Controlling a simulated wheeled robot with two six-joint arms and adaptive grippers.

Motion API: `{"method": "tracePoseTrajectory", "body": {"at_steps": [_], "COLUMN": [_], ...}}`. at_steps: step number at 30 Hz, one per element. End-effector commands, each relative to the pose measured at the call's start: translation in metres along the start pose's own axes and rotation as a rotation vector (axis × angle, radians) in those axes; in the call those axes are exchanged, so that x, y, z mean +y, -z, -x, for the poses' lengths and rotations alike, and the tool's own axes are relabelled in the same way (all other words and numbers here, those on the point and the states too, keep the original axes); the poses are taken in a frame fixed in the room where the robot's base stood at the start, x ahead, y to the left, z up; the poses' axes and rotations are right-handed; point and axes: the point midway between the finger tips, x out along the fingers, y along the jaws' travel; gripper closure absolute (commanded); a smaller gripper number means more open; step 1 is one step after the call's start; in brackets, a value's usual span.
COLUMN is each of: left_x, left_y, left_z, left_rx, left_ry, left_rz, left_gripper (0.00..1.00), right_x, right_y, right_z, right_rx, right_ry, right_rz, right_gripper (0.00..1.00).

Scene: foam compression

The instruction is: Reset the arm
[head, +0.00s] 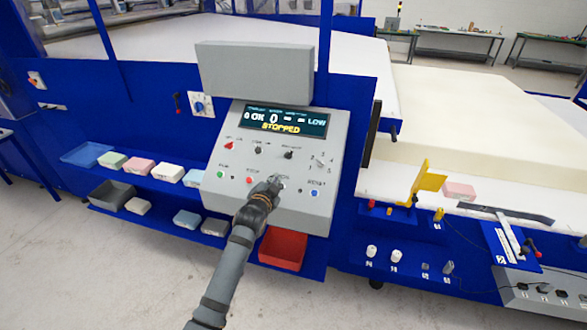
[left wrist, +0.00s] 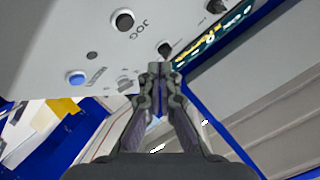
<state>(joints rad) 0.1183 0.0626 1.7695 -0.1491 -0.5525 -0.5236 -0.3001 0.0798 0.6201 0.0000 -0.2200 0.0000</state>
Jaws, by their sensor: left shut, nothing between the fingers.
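My left gripper (head: 274,187) is shut and empty in front of the lower middle of the grey control panel (head: 236,158). Its closed fingers also show in the left wrist view (left wrist: 158,72), close to the panel face; I cannot tell if they touch it. The panel's screen (head: 286,121) reads "STOPPED" in yellow. A green button (head: 220,174), a red button (head: 249,180) and a blue button (head: 314,191) sit along the lower row. In the left wrist view a black knob (left wrist: 122,21) marked "JOG" and the blue button (left wrist: 77,78) show. My right gripper is out of view.
A red bin (head: 283,250) lies below the panel. Blue shelves at left hold several small foam blocks, a blue tray (head: 87,154) and a dark grey bin (head: 112,195). A large cream foam block (head: 470,118) lies on the machine at right. The floor at front left is clear.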

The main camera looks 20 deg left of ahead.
Motion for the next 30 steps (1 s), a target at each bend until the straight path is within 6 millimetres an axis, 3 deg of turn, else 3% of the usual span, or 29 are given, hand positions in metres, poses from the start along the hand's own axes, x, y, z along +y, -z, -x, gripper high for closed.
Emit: {"method": "tracePoseTrajectory", "body": {"at_steps": [5, 8, 12, 15, 21, 28, 29, 30], "left_x": [0.009, 0.034, 0.071, 0.087, 0.107, 0.118, 0.122, 0.132], "left_y": [-0.013, -0.05, -0.101, -0.123, -0.148, -0.162, -0.167, -0.18], "left_z": [0.011, 0.045, 0.118, 0.161, 0.233, 0.308, 0.311, 0.301], "left_rx": [-0.042, -0.17, -0.402, -0.53, -0.733, -0.934, -0.952, -0.954], "left_ry": [-0.03, -0.113, -0.238, -0.294, -0.368, -0.423, -0.427, -0.426], "left_rz": [0.026, 0.109, 0.248, 0.314, 0.403, 0.47, 0.475, 0.474], "left_gripper": [1.0, 1.0, 1.0, 1.0, 1.0, 1.0, 1.0, 1.0], "right_x": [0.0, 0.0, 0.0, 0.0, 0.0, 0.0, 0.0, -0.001], "right_y": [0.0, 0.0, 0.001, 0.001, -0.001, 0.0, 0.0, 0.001], "right_z": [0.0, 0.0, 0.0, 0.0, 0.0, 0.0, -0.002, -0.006], "right_rx": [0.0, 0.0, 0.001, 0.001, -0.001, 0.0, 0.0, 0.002], "right_ry": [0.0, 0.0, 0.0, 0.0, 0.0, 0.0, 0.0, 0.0], "right_rz": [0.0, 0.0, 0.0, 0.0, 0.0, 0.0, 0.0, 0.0], "right_gripper": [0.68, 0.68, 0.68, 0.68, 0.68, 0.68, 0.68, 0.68]}}
